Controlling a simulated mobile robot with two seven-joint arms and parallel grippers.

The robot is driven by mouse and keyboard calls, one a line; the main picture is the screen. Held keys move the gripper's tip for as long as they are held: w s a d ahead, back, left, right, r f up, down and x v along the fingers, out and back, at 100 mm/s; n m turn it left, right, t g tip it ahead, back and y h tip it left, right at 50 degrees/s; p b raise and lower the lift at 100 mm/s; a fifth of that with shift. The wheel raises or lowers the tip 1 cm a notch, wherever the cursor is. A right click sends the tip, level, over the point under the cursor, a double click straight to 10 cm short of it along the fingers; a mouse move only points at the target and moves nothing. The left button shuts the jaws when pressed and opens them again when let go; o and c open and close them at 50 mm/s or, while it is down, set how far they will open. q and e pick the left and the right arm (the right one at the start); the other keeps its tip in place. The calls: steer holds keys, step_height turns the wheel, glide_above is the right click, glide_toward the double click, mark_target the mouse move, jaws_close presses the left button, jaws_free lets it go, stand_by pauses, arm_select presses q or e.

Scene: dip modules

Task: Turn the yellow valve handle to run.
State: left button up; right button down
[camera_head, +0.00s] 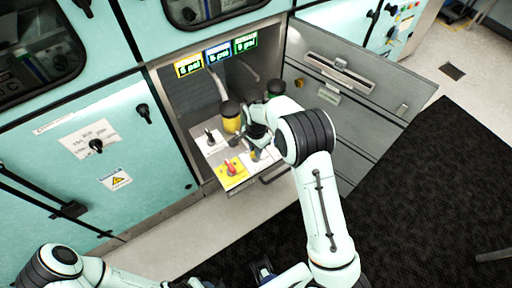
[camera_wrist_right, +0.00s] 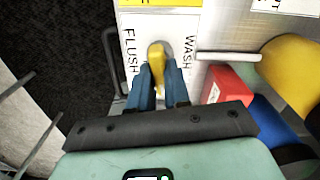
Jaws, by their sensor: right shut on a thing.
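The yellow valve handle (camera_wrist_right: 157,62) stands on a white plate (camera_wrist_right: 184,24) in the right wrist view. "FLUSH" is printed on its left and "WASH" on its right; no "RUN" label is legible. My right gripper (camera_wrist_right: 161,84) has its blue fingers on either side of the handle and is shut on it. In the head view my right gripper (camera_head: 257,140) is over the valve panel, and the arm and gripper largely hide the handle. My left arm (camera_head: 60,265) is at the bottom left; its gripper is cut off or unclear at the bottom edge.
A yellow plate with a red handle (camera_head: 231,168) and a white plate with a black handle (camera_head: 209,138) are close to my right gripper. An open grey door (camera_head: 345,100) is at right.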

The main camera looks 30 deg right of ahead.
arm_select(q)
steer(key=shift+w+r, duration=0.2)
steer(key=shift+r, duration=0.15)
arm_select(e)
steer(key=shift+m, duration=1.1)
steer(key=c, duration=1.1)
jaws_free()
arm_select(q)
steer(key=shift+w+r+p, duration=0.35)
steer(key=shift+r+p, duration=0.3)
steer(key=shift+p, duration=0.15)
arm_select(e)
step_height(320, 180, up, 14)
steer(key=shift+f, duration=0.25)
